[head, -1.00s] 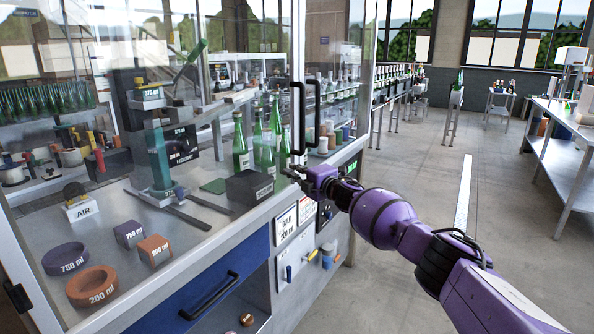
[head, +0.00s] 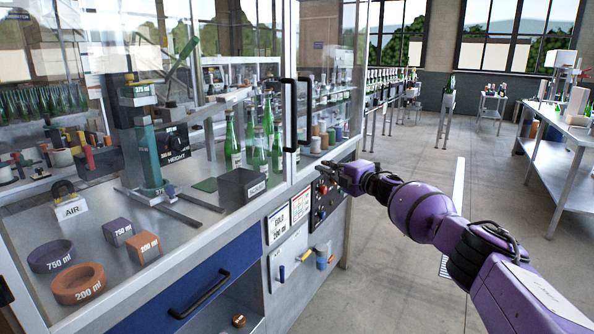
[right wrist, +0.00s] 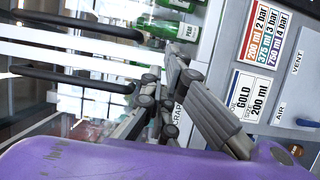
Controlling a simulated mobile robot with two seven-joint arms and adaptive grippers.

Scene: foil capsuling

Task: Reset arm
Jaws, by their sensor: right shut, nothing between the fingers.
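My right gripper (head: 331,172) is shut and empty at the end of my purple arm. It is just in front of the right part of the glass-fronted cabinet, near the small control panel (head: 324,195). In the right wrist view its dark fingers (right wrist: 180,90) lie together with nothing between them. The two black vertical door handles (head: 297,115) are to its left in the head view, and they show sideways in the right wrist view (right wrist: 70,77). I cannot tell from the views whether the gripper touches anything. My left gripper is not in view.
Inside the cabinet are green bottles (head: 233,142), a dark box (head: 242,186), an orange ring (head: 79,284) and a purple ring (head: 51,256). A blue drawer (head: 185,290) is below. A metal table (head: 560,165) stands at the right. The floor between is open.

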